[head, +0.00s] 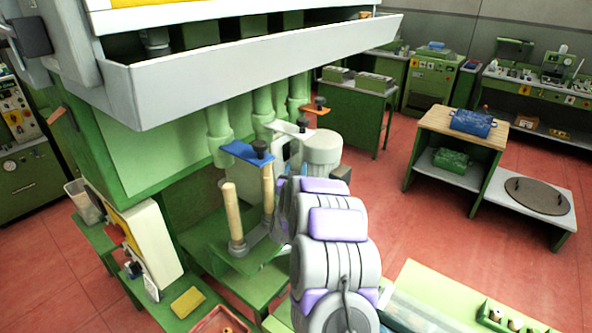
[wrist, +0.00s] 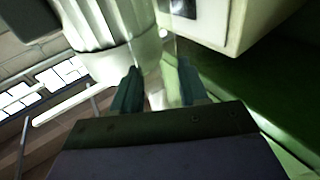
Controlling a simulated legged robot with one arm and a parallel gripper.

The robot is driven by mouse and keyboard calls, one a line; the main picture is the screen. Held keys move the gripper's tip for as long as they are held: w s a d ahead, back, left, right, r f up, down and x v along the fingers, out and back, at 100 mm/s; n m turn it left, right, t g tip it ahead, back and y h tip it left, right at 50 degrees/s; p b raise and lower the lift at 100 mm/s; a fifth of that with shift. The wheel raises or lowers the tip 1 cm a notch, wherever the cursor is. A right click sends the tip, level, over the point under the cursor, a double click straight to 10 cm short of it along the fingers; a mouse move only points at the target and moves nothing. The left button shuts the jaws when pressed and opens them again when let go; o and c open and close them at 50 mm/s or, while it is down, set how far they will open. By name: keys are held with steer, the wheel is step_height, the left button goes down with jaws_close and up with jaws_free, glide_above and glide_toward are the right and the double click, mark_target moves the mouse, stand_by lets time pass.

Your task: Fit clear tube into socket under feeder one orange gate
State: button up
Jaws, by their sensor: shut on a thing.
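The orange gate (head: 316,108) sticks out from a green feeder pipe at the back of the row, under the hopper. A white gate (head: 289,129) and a blue gate (head: 247,152) are nearer. Two tan filled tubes (head: 231,212) stand upright in a grey base below the blue gate. The socket under the orange gate is hidden behind my arm and a grey motor (head: 321,150). My gripper is hidden in the head view. In the wrist view, my gripper (wrist: 158,82) has its dark fingers a little apart, shut on the clear tube, which shows only faintly between them.
In the wrist view, a pale ribbed cylinder (wrist: 105,22) is close at upper left and a white box (wrist: 222,22) close at upper right. The green machine frame (head: 135,165) stands left. Red floor (head: 400,220) is open to the right.

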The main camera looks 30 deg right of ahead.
steer(key=shift+f, duration=0.5)
steer(key=o, duration=1.2)
steer(key=shift+c, duration=0.2)
steer(key=shift+s, duration=0.1)
